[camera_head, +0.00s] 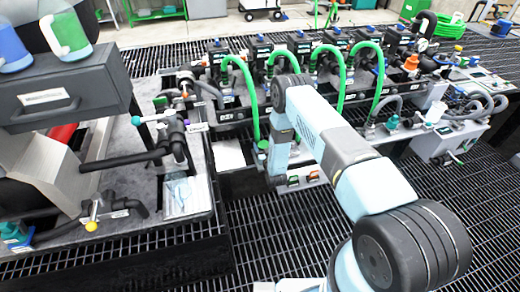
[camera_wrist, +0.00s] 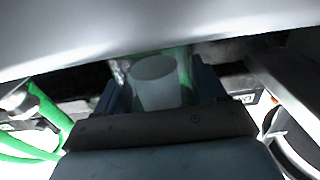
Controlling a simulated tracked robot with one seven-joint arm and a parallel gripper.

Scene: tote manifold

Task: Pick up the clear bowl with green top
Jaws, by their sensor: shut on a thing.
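In the wrist view my gripper (camera_wrist: 160,78) has its two dark blue fingers on either side of a pale, translucent cup-shaped thing (camera_wrist: 154,84), which looks like the clear bowl. A green tint shows just behind and to its right, but I cannot tell if this is its green top. My gripper is shut on it. In the head view my arm reaches down in front of the manifold, and its links hide my fingers. A small green piece (camera_head: 262,145) shows just left of my arm's end.
The manifold (camera_head: 229,115) with green hoses (camera_head: 344,80) stands close around my arm. At left are a workbench with pipes (camera_head: 135,160) and a grey drawer unit (camera_head: 70,90) carrying a clear container with green (camera_head: 68,32) and a blue one (camera_head: 12,48). Open grating (camera_head: 270,235) lies in front.

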